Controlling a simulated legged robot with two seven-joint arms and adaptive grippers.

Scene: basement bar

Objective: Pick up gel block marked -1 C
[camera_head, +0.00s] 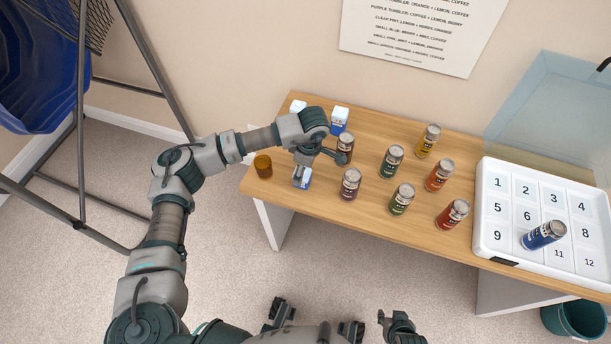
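Small blue-and-white blocks stand at the left end of the table: one (340,119) at the back, one (298,106) partly behind my arm, one (302,181) near the front edge. Their markings are too small to read, so I cannot tell which says -1 C. My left gripper (318,167) is above the front block, with its fingers spread. One finger is at that block's top; whether they touch is unclear. The other is beside a brown can (345,148). My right gripper (372,322) is low at the bottom edge, partly cut off, fingers apart and empty.
Several cans, such as a purple one (350,184) and a green one (391,161), stand on the wooden table (325,208). An amber cup (263,166) is at the left end. A numbered white tray (486,215) holds a blue can (544,235).

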